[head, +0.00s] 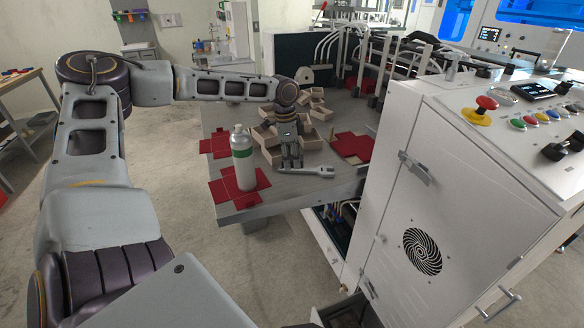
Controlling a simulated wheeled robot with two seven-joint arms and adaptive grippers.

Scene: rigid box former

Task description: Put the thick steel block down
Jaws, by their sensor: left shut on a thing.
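My left gripper (291,158) reaches down over the grey work table (285,189), close to its near side. It is shut on a small grey thing between its fingers, which I take to be the thick steel block; the fingers hide most of it. I cannot tell whether the block touches the table top. My right gripper is not in view.
A grey spanner (312,172) lies just right of my left gripper. A white-and-green bottle (243,160) stands left of it on a red sheet (222,189). Several open boxes (270,135) sit behind. A white machine cabinet (450,190) blocks the right.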

